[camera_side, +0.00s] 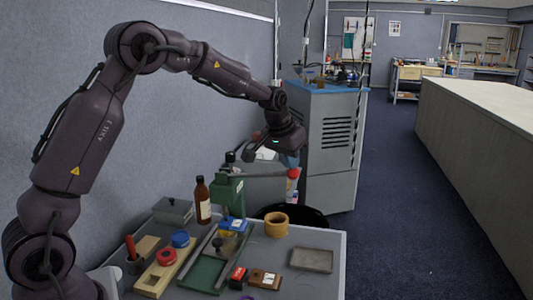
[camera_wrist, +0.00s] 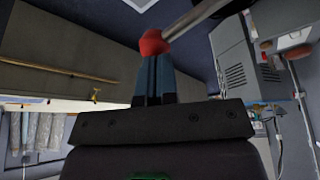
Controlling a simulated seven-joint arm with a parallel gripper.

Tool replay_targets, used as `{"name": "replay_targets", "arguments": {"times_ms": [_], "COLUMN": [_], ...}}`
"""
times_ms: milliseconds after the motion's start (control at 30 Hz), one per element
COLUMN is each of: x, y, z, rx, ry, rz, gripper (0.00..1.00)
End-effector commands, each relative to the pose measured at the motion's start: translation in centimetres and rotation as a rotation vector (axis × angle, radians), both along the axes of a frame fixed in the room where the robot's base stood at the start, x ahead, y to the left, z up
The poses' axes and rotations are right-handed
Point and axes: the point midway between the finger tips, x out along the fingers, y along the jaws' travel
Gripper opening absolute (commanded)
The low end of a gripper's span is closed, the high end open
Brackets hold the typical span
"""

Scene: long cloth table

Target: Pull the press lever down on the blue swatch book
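The blue swatch book (camera_side: 234,225) lies under the green press (camera_side: 229,192) on the grey table. The press lever's red ball knob (camera_side: 293,173) sticks out to the right of the press, beyond the table's back edge. In the wrist view the red knob (camera_wrist: 153,42) sits at the end of a metal lever rod (camera_wrist: 196,17). My gripper (camera_side: 291,163) points down with its fingertips at the top of the knob. In the wrist view its blue fingers (camera_wrist: 155,60) are close together, and the knob appears beyond their tips, not between them. Contact looks likely but is not certain.
A brown bottle (camera_side: 203,202) and a grey box (camera_side: 173,211) stand left of the press. A tan ring (camera_side: 276,225) and a grey tray (camera_side: 311,260) are to its right. A grey cabinet (camera_side: 326,140) stands behind.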

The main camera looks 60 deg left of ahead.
Motion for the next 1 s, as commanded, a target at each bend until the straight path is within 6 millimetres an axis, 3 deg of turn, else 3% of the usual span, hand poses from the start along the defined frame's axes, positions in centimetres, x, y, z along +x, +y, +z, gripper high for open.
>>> {"name": "replay_targets", "arguments": {"times_ms": [467,1000], "x": [0.0,0.1], "y": [0.0,-0.1], "z": [-0.7,-3.7], "rx": [0.000,0.000], "ry": [0.003,0.004], "rz": [0.001,0.002], "gripper": [0.00,0.00]}}
